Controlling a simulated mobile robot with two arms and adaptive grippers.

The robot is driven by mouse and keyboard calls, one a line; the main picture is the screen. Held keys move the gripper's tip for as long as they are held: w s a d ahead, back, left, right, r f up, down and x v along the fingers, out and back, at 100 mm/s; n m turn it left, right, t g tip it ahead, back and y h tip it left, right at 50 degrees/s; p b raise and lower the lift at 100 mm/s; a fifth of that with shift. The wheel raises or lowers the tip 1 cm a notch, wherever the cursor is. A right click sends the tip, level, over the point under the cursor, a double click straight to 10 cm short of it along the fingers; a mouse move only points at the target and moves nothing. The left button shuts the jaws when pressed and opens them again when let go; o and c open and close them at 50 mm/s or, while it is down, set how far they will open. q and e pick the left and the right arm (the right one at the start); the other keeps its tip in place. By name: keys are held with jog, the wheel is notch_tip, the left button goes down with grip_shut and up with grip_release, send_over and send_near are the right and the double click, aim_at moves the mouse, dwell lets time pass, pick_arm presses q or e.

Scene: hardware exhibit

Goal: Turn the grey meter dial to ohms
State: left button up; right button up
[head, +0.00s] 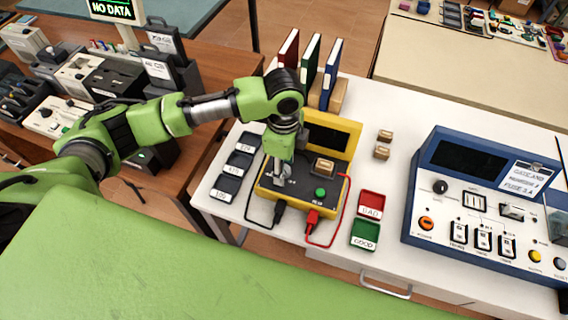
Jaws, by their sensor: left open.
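The yellow meter (346,137) stands on the white bench, with its dark screen in a raised lid and a black front panel. A green button and a small tan block in a holder show on its panel. Black and red leads plug into its front edge. My left gripper (279,178) points down over the left part of the panel, with its fingers open. The grey dial is at or under the fingertips and mostly hidden, so I cannot tell its setting or whether the fingers touch it. My right gripper is not in view.
Red and green trays (366,234) lie right of the meter, and labelled dark bins (239,163) lie left. A blue instrument (487,155) stands at the right. Red, green and blue binders (309,68) stand behind. Two small tan blocks (382,152) lie between meter and instrument.

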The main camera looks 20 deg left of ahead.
pick_arm(q)
jog(key=c, duration=1.1)
jog(key=shift+r+m+p, duration=0.2)
jog(key=shift+m+p, duration=0.6)
jog(key=shift+p, duration=0.2)
jog(key=shift+m+p, duration=1.05)
jog(key=shift+m, duration=0.15)
jog(key=m+p, duration=0.1)
jog(key=m, duration=0.2)
jog(key=shift+p, duration=0.35)
jog(key=shift+f+m+p, duration=0.15)
jog(key=shift+m+p, duration=0.2)
jog(key=shift+m, duration=0.45)
